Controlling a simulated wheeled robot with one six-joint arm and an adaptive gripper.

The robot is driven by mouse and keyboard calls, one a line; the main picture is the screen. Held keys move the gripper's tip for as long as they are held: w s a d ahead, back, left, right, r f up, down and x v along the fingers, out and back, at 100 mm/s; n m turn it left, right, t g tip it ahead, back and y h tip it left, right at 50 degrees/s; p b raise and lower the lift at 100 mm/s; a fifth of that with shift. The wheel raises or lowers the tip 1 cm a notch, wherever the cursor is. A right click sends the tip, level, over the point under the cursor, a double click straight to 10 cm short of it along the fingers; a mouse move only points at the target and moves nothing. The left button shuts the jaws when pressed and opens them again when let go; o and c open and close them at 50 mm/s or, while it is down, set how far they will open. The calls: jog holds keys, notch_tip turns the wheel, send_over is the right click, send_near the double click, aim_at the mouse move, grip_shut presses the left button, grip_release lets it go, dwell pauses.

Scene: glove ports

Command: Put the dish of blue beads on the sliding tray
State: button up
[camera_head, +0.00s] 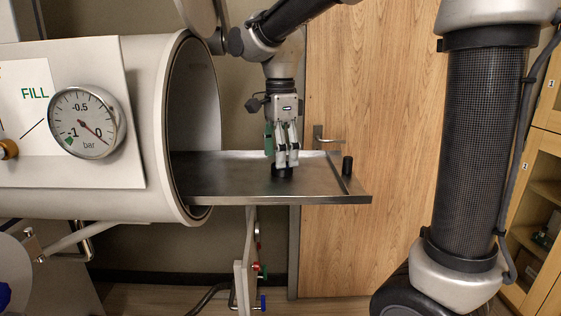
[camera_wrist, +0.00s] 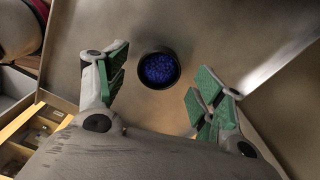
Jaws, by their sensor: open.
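The dish of blue beads (camera_wrist: 159,69) is a small round black dish, and in the wrist view it stands upright on the metal sliding tray (camera_wrist: 215,25). In the head view the dark dish (camera_head: 282,172) shows just below my fingertips, on the middle of the tray (camera_head: 225,185). My gripper (camera_head: 286,160) points down over it. In the wrist view my gripper (camera_wrist: 156,90) is open, with green pads on either side of the dish and clear gaps to it. The fingers hold nothing.
The tray sticks out of the open round chamber (camera_head: 190,130) at left. A black upright knob (camera_head: 347,166) stands at the tray's right end. A wooden door (camera_head: 375,120) is behind. A pressure gauge (camera_head: 86,122) is on the chamber's front panel.

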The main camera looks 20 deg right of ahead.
notch_tip(320, 180, up, 10)
dwell(0.3)
jog(key=shift+f, duration=0.1)
